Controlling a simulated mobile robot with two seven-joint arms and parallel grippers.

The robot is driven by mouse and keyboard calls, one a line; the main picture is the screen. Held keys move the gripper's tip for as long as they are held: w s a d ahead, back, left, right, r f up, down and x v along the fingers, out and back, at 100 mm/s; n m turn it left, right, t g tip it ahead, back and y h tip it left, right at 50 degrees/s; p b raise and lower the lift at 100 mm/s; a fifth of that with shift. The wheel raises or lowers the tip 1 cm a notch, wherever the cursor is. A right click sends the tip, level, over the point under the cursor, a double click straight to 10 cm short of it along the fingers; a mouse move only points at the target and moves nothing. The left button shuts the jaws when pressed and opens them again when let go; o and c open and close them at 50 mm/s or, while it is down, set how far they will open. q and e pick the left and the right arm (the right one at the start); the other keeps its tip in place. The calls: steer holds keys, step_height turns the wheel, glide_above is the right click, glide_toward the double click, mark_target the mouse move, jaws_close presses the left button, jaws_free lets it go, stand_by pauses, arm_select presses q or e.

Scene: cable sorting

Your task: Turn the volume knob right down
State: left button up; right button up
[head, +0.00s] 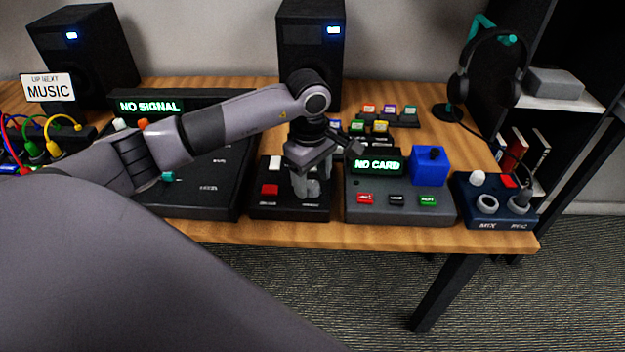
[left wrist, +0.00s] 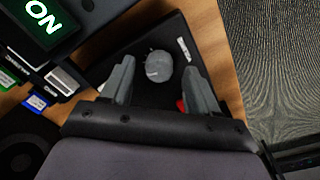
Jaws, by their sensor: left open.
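The volume knob (left wrist: 158,66) is a round grey knob with a pale mark, on a black box, in the left wrist view. The black box (head: 262,208) also shows in the head view at the table's front edge. My left gripper (head: 305,189) points down over the box's right part. In the left wrist view its open fingers (left wrist: 159,78) stand on either side of the knob, with a gap visible on each side. My right gripper is not in view.
On the box are a red button (head: 270,189) and a white one (head: 275,162). Right of it stands a grey reader (head: 365,216) showing NO CARD, with a blue block (head: 429,168). A navy switch box (head: 480,209) is farther right. A wide black unit (head: 215,200) is left.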

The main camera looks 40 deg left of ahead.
arm_select(q)
steer(key=shift+f, duration=0.7)
steer(key=c, duration=1)
steer(key=shift+c, duration=0.2)
